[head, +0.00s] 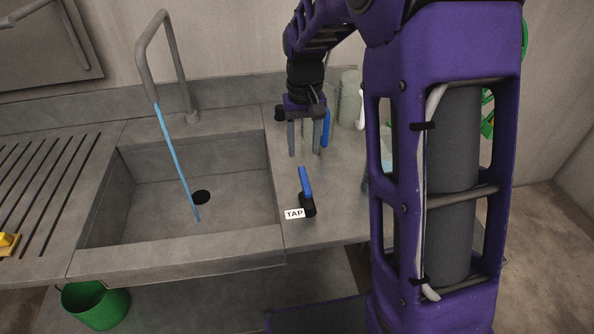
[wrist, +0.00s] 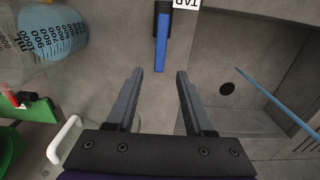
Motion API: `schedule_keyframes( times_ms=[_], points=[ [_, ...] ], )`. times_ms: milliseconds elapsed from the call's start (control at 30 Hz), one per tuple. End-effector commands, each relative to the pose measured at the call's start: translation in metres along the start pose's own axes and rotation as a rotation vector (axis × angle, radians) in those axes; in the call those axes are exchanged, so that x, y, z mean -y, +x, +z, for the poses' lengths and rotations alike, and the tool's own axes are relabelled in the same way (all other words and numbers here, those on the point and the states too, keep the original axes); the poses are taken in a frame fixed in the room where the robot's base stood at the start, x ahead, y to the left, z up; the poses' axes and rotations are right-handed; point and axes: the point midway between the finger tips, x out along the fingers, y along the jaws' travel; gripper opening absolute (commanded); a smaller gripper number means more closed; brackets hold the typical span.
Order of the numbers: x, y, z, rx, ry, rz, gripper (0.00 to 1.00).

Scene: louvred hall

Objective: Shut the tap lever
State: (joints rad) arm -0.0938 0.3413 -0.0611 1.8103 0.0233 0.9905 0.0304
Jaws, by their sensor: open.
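The tap lever (head: 305,183) is a blue handle on a black base (head: 308,206), beside a white TAP label (head: 294,213), on the counter right of the sink. The lever also shows in the wrist view (wrist: 162,42), just beyond and between my fingertips. My gripper (head: 306,152) is open and empty, above the counter behind the lever and apart from it. Its two fingers show in the wrist view (wrist: 158,74). The grey tap spout (head: 150,60) arches over the sink, and a blue stream of water (head: 176,160) runs from it into the basin.
The sink basin (head: 130,190) with its dark drain lies left of the lever. A clear beaker with blue contents (wrist: 58,32) and a white handle (wrist: 66,140) stand near my gripper. A green bucket (head: 96,304) is below the counter. A ribbed drainboard lies at the left.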

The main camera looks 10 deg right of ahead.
Motion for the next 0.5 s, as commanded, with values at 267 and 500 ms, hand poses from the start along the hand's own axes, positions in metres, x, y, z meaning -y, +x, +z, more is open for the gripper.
schedule_keyframes(
  times_ms=[267, 500],
  points=[
    [0.000, 0.042, 0.000, 0.001, -0.001, 0.000, 0.53],
    [0.001, 0.076, 0.000, 0.001, -0.001, -0.001, 0.53]
  ],
)
